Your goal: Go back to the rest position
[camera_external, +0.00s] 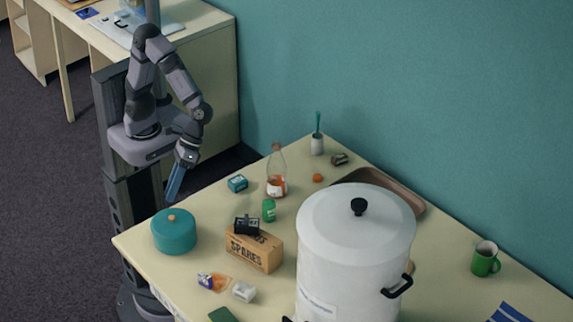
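My gripper (174,184) hangs at the end of my folded arm, pointing down near the left edge of the table (140,238). Its blue fingers look close together from this side, and I cannot tell whether they are open or shut. I see nothing held in it. The gripper is above and behind the teal lidded pot (174,236) in the picture, apart from it.
A large white lidded pot (340,255) fills the front right. A SPARES box (255,250) with a black item on top, a bottle (277,172), a small teal box (237,184) and a green mug (486,262) stand on the table. A second desk is behind my arm.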

